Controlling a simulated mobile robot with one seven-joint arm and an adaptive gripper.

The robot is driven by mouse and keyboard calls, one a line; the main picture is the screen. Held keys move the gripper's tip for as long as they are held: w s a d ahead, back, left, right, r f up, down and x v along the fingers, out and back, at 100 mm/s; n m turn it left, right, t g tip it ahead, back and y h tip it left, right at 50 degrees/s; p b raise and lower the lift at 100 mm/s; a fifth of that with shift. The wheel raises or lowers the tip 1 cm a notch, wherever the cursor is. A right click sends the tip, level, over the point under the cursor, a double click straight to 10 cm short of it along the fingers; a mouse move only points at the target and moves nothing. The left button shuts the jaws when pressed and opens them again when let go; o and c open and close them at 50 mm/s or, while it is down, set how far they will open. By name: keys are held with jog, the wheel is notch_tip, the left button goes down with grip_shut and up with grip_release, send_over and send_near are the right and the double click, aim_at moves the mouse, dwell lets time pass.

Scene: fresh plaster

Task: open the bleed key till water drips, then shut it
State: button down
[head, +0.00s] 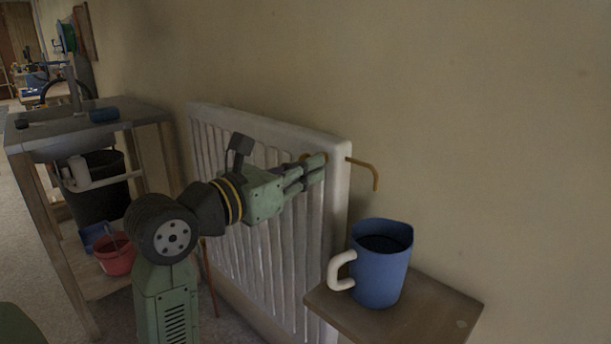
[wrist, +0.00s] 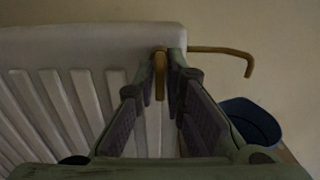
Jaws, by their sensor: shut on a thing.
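The brass bleed key (wrist: 159,76) sits at the top end of the white radiator (head: 343,160). In the wrist view its flat handle hangs close to upright between my fingertips. My green gripper (head: 317,168) is shut on it; the fingers hide most of the key in the head view. A bent brass spout (head: 362,165) sticks out to the right of the radiator and turns down at its end; it also shows in the wrist view (wrist: 222,50). I see no drop at its tip. A blue jug (head: 378,275) with a cream handle stands upright below the spout.
The jug stands on a small wooden shelf (head: 440,308) right of the radiator. At left is a sink bench (head: 130,112) with a blue item on top. Under it are a black bin (head: 95,195) and a red bucket (head: 117,256). The wall at right is bare.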

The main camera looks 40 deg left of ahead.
dwell(0.5)
jog(key=c, duration=1.8)
grip_release()
jog(key=shift+o, duration=0.2)
jog(key=shift+s, duration=0.1)
jog(key=s+a, duration=0.1)
jog(key=s, duration=1)
jog(key=shift+s, duration=0.4)
